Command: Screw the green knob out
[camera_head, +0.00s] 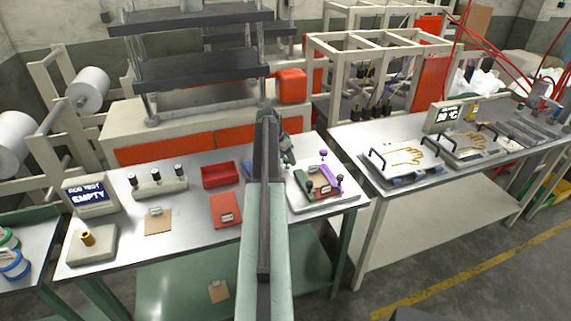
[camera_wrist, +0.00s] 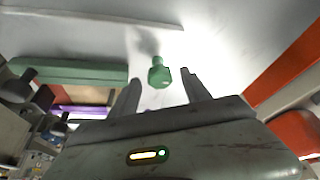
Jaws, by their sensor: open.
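The green knob (camera_wrist: 159,74) shows in the wrist view, in the gap between the fingertips of my gripper (camera_wrist: 162,80). The fingers are open, one on each side of it, with clear space to both. I cannot tell how far the knob lies beyond the tips. A green block (camera_wrist: 75,72) lies left of it, with a purple piece (camera_wrist: 85,112) below. In the head view my gripper (camera_head: 286,145) is at the back left of the pale tray (camera_head: 322,203), which carries the green block (camera_head: 302,182) and purple block (camera_head: 328,184). My arm hides part of the tray's left side.
A purple knob (camera_head: 323,154) stands behind the tray's blocks. A second table with glove-shaped wire forms (camera_head: 405,157) stands right, across a gap.

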